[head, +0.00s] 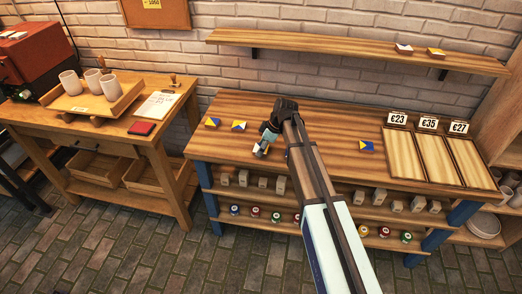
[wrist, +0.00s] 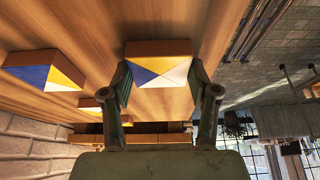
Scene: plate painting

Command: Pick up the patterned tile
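A tile (wrist: 158,71) with a blue, yellow, white and pale blue triangle pattern is between the two fingers of my gripper (wrist: 160,80) in the wrist view. The fingertips flank its sides with no clear gap; whether they press on it I cannot tell. In the head view my gripper (head: 263,147) is low over the bench's front edge, and its fingers partly hide the tile. Two more blue, yellow and white tiles, the left one (head: 212,122) and its neighbour (head: 239,126), lie left of it on the bench. Another tile (head: 366,146) lies to the right.
The wooden bench (head: 330,118) has clear room behind my arm. Three priced trays (head: 404,158) fill its right end. Small blocks and paint pots stand on the shelves below. The wall shelf (head: 330,47) holds two tiles. A side table (head: 110,135) with cups stands left.

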